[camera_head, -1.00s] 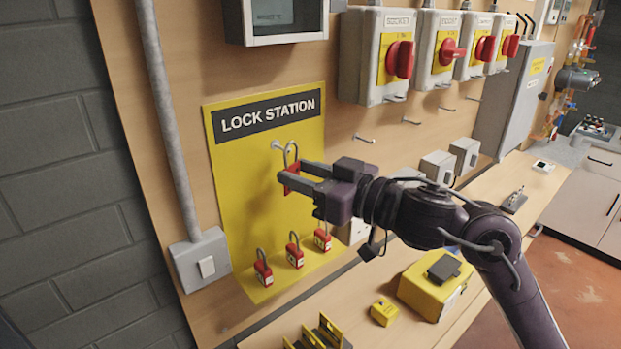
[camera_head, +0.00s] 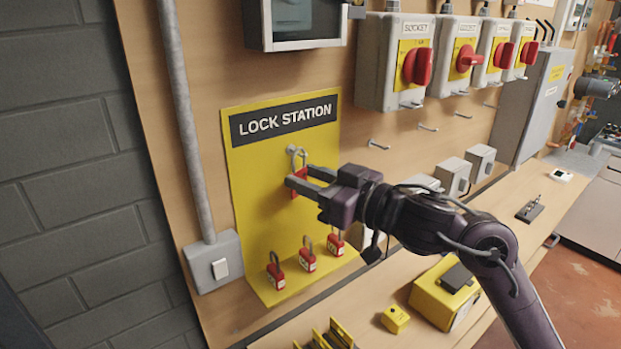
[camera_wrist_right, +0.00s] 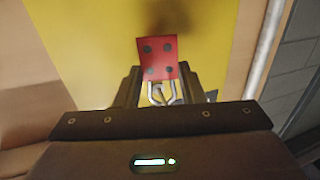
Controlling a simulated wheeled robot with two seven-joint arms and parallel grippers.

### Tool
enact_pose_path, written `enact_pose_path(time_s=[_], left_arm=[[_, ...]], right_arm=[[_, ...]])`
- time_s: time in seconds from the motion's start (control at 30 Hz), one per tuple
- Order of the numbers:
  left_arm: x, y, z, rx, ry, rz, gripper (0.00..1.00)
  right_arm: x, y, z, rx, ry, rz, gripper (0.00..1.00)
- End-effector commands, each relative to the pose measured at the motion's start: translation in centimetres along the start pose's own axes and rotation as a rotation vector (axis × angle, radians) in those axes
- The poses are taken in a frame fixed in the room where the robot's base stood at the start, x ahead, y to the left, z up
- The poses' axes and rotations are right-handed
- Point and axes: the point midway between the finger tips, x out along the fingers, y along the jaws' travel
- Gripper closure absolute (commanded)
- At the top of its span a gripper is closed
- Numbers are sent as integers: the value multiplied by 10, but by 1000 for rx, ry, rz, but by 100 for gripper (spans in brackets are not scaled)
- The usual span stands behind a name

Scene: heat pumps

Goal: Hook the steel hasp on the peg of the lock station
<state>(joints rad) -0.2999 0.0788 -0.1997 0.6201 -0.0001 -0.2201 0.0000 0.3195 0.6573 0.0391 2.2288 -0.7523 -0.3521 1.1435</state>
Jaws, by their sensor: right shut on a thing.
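The yellow lock station board (camera_head: 258,200) is on the wall, with a peg (camera_head: 292,149) below its title. My right gripper (camera_head: 300,182) is shut on the steel hasp, whose red body (camera_head: 299,186) shows between the fingers. The hasp's steel loop (camera_head: 301,155) points up and overlaps the peg in the head view; I cannot tell whether it is around the peg or in front of it. In the right wrist view the hasp's red plate (camera_wrist_right: 157,58) with dark dots stands out beyond the fingers, its metal loops below. My left gripper is not in view.
Wall hooks (camera_head: 379,145) and grey switch boxes with red handles (camera_head: 418,68) are to the right. A yellow box (camera_head: 440,298) sits on the bench below. The board around the peg is clear.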

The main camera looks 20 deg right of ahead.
Motion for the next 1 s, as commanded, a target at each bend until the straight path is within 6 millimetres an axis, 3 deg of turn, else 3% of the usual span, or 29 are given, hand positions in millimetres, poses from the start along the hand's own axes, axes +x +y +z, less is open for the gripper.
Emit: enact_pose_path(time_s=[0.13,0.17,0.33,0.67,1.0], left_arm=[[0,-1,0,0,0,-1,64],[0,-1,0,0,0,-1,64],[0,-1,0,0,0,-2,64],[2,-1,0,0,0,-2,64],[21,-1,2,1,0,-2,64]], right_arm=[[0,0,0,0,1,0,87],[0,0,0,0,1,0,61],[0,0,0,0,0,0,39],[-4,0,1,-1,0,1,39],[-53,0,4,-3,-1,1,39]])
